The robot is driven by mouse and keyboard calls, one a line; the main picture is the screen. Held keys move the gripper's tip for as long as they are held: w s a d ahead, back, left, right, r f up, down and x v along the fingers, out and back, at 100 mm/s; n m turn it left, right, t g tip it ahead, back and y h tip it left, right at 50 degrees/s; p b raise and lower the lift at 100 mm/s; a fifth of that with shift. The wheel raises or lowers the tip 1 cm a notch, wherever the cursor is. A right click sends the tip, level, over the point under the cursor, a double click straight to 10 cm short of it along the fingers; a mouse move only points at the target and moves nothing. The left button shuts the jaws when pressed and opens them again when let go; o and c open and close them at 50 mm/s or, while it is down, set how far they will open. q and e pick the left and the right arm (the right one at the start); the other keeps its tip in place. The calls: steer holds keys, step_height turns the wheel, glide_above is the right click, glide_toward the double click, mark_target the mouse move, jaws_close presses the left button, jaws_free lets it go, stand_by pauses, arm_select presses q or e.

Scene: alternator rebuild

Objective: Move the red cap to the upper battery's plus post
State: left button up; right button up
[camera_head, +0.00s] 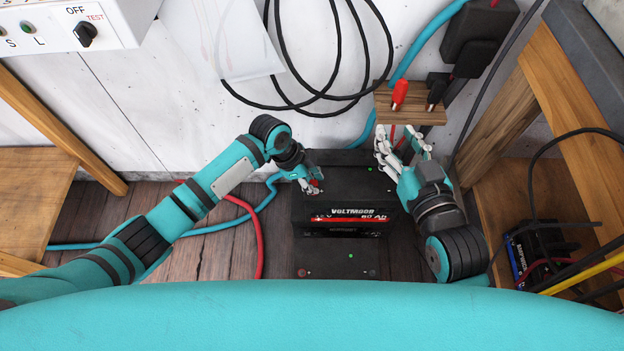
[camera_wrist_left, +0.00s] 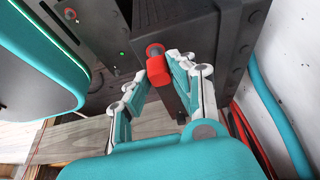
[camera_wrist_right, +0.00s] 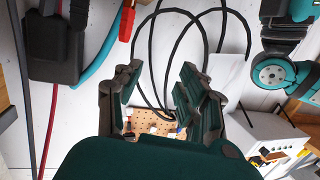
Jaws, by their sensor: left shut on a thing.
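The red cap (camera_wrist_left: 158,69) is between the fingertips of my left gripper (camera_wrist_left: 157,75), which is shut on it. In the head view the red cap (camera_head: 316,186) shows small at the left end of the upper battery (camera_head: 345,185), a black box labelled VOLTMOOR. The cap is over or beside the battery's left top edge; I cannot tell whether it touches a post. The gripper hides the post area there. My right gripper (camera_wrist_right: 157,95) is open and empty. In the head view it (camera_head: 403,143) is above the battery's right back corner, under the wooden shelf.
A lower battery (camera_head: 335,258) sits in front of the upper one. A wooden shelf (camera_head: 410,114) holds a red clamp (camera_head: 400,93) and a black clamp (camera_head: 436,92). A red cable (camera_head: 258,232) and a blue cable (camera_head: 230,232) lie on the floor at left. Black cable loops hang on the wall.

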steer(key=shift+r, duration=0.2)
arm_select(q)
steer(key=shift+f, duration=0.15)
arm_select(e)
steer(key=shift+r, duration=0.1)
arm_select(q)
steer(key=shift+f, duration=0.1)
arm_select(e)
steer(key=shift+w+a+r+t, duration=0.1)
steer(key=shift+r+t, duration=0.15)
steer(key=shift+t, duration=0.15)
steer(key=shift+r, duration=0.1)
arm_select(q)
steer(key=shift+f, duration=0.25)
arm_select(e)
steer(key=shift+w+a+r+t, duration=0.2)
steer(key=shift+r+t, duration=0.2)
steer(key=shift+r, duration=0.25)
arm_select(q)
steer(key=shift+f+b, duration=0.55)
arm_select(e)
steer(key=shift+s+a+r+t+y, duration=0.1)
steer(key=shift+r+t+y, duration=0.5)
steer(key=shift+r, duration=0.45)
arm_select(q)
steer(key=shift+f, duration=0.1)
arm_select(e)
steer(key=shift+r, duration=0.25)
steer(key=shift+r+t, duration=0.15)
steer(key=shift+t, duration=0.15)
